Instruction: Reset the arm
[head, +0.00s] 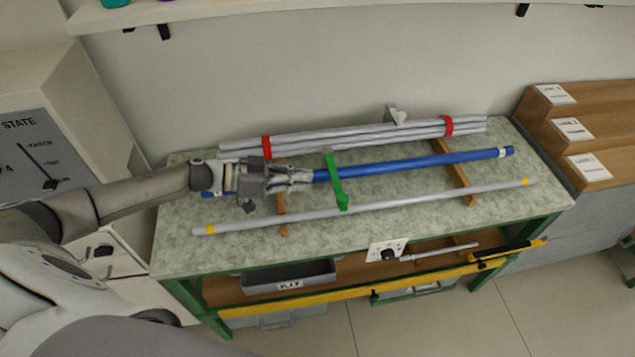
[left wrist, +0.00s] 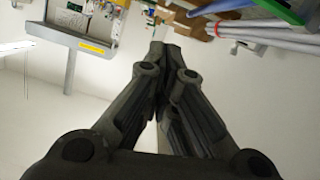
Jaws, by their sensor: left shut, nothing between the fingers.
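My left arm comes in from the left in the head view. Its gripper (head: 300,180) is over the bench top, in front of part of a blue rod (head: 410,165). The left wrist view shows the fingers (left wrist: 160,50) closed together with nothing between them. The blue rod lies across the bench and passes a green clamp-like piece (head: 337,182). Its left part is largely hidden by my gripper. In the wrist view a blue piece (left wrist: 222,5) shows at the top, apart from the fingers. My right gripper is not seen.
A bundle of grey rods (head: 360,136) with red bands lies behind. A grey rod with yellow ends (head: 400,202) lies in front. All are on the green-speckled bench (head: 240,252). A grey KIT tray (head: 290,275) is on the shelf below. Wooden steps (head: 570,125) stand at right.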

